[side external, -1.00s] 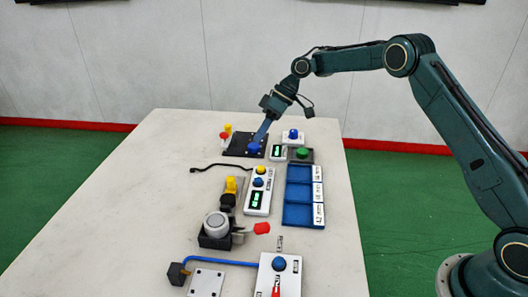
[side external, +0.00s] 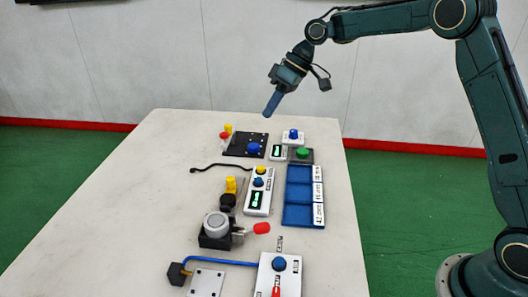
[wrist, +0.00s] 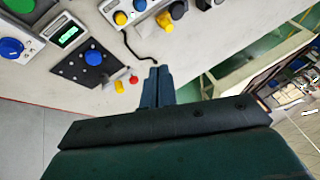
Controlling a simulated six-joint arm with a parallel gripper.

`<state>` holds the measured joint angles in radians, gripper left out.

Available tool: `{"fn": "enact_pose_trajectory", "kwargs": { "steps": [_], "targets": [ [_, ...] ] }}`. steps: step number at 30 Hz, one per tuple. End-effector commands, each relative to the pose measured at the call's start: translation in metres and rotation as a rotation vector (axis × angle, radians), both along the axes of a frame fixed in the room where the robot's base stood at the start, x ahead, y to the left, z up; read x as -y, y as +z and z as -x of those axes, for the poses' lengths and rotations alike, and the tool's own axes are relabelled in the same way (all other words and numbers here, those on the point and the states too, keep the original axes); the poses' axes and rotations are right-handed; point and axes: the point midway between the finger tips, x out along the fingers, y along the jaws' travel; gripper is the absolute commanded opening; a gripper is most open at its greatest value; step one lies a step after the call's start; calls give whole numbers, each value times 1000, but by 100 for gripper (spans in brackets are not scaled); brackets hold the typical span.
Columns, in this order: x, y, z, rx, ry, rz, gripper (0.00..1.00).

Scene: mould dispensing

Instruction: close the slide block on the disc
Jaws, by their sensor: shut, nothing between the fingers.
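A light grey round disc-like part (side external: 216,221) sits on a black block (side external: 210,241) left of the table's middle, with a red-tipped handle (side external: 261,228) beside it. At the far end lies a black plate (side external: 238,143) with a blue knob (side external: 253,148); its yellow knob (side external: 228,128) and red knob (side external: 223,136) are at its left. I cannot tell which part is the slide block. My gripper (side external: 267,113) hangs in the air above the plate, touching nothing. In the wrist view its fingers (wrist: 158,72) are together and empty, with the plate (wrist: 68,70) to their left.
Blue three-compartment tray (side external: 286,215) stands right of a white control box (side external: 250,205). A green button box (side external: 302,154) and small display (side external: 278,152) stand near the plate. A blue tube (side external: 222,261) runs to a white box (side external: 267,290) in front. The table's left side is clear.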

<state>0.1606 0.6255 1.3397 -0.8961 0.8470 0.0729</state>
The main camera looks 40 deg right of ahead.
Motion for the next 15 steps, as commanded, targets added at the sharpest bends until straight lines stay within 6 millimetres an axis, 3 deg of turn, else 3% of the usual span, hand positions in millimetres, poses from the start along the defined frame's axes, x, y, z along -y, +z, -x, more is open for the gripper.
{"fn": "enact_pose_trajectory", "kwargs": {
  "steps": [6, 15],
  "targets": [
    [-1, 39, 33, 21, -68, 48, 0],
    [1, 77, 87, 46, -164, 109, 0]
  ]
}}
